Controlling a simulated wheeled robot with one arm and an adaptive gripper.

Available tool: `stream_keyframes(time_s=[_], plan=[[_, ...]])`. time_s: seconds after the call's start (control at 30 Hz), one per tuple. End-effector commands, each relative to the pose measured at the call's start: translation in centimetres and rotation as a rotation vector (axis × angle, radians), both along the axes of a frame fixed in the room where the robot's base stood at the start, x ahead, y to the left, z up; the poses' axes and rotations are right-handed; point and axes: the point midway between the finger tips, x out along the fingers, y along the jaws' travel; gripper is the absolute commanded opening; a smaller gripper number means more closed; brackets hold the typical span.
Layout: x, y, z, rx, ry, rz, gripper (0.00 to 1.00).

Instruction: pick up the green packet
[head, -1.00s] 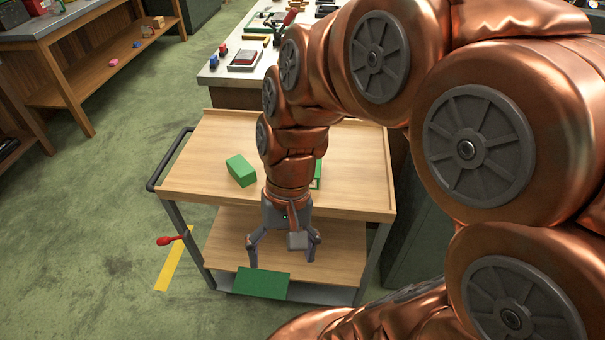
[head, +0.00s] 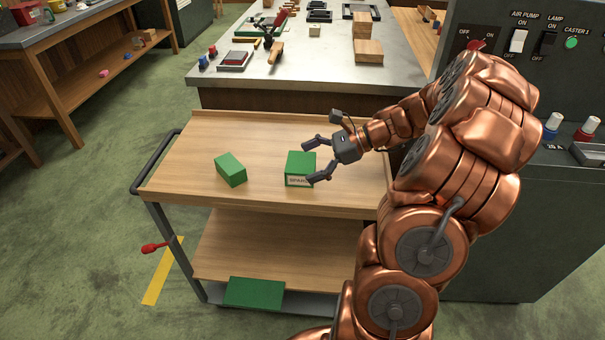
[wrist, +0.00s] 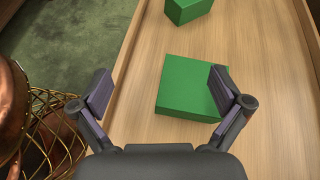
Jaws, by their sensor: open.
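A green box-shaped packet (head: 300,164) with a white label on its front stands on the cart's top board, right of centre. It also shows in the wrist view (wrist: 186,88). My gripper (head: 313,160) is open and empty, reaching in from the right. In the head view its fingertips are at the packet's right side, one toward the back and one toward the front. In the wrist view the right finger overlaps the packet's right edge and the left finger is clear of it. I cannot tell whether any finger touches it. The label's text is partly hidden.
A smaller green block (head: 230,170) lies left of the packet on the cart (head: 185,150), and a flat green piece (head: 254,293) is on the lower shelf. A workbench (head: 225,75) with tools stands behind. A control panel cabinet (head: 535,200) is at the right. The board's left part is clear.

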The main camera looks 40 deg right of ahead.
Motion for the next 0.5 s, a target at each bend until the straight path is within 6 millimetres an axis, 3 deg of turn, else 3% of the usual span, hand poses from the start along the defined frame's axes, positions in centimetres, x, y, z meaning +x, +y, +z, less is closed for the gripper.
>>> stream_keyframes(time_s=[0.03,0.1,0.23,0.37,0.5], plan=[[0.0,-1.8,-0.9,0.031,0.008,-0.055,1.0],[0.1,-3.6,-1.5,0.071,0.017,-0.113,1.0],[0.0,-5.7,-2.0,0.112,0.025,-0.18,1.0],[0.3,-6.0,-2.4,0.125,0.027,-0.2,1.0],[1.2,-5.1,-2.8,0.126,0.027,-0.2,1.0]])
